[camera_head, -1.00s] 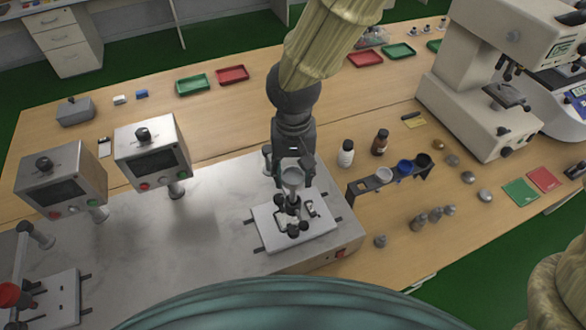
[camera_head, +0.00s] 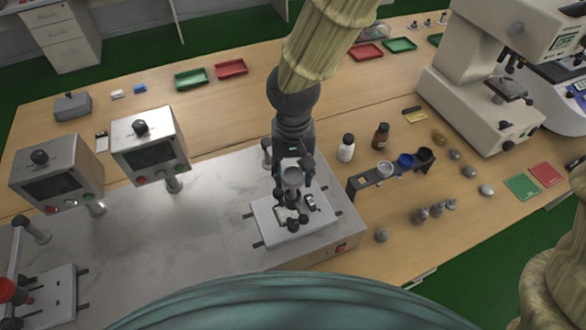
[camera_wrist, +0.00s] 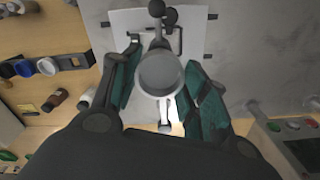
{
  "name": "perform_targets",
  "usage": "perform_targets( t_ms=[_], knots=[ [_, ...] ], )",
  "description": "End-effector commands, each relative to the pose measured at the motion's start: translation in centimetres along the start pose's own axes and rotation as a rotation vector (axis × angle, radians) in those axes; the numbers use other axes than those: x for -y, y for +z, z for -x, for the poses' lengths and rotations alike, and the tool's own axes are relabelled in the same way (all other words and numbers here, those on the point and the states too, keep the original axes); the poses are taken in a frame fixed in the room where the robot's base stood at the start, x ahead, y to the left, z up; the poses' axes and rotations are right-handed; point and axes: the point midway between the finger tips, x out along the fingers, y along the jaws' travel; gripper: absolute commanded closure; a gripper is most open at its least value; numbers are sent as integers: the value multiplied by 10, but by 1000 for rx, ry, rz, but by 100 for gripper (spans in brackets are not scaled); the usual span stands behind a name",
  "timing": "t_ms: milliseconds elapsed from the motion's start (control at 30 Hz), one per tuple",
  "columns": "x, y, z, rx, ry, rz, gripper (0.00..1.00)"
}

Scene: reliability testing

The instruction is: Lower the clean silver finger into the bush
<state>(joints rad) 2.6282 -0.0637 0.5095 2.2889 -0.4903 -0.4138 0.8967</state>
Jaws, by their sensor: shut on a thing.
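My gripper (camera_head: 292,186) points down over the white fixture plate (camera_head: 262,222) on the steel bench. It is shut on the silver finger (camera_head: 293,174), which is upright with a round, cup-like top. In the wrist view the finger (camera_wrist: 160,72) sits between the dark green finger pads of my gripper (camera_wrist: 161,92). The finger is above the dark clamp parts (camera_head: 292,223) of the fixture. The bush is hidden under the finger and gripper, so I cannot tell whether the finger's lower end is in it.
A dark rack (camera_head: 366,181) with white, blue and black cups stands right of the fixture. A white bottle (camera_head: 346,149) and a brown bottle (camera_head: 381,137) are behind it. Several small silver pieces (camera_head: 420,216) stand at right. Two control boxes (camera_head: 150,148) are at left.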

Motion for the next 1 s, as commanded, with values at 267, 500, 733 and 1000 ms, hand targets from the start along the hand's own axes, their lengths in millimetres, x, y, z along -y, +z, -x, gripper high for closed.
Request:
perform_targets(
  t_ms=[267,500,733,1000],
  knots=[
    [0,0,0,0,0,0,93],
    [0,0,-6,0,0,0,93],
    [0,0,-13,-1,0,1,93],
    [0,0,-21,0,0,1,93]
  ],
)
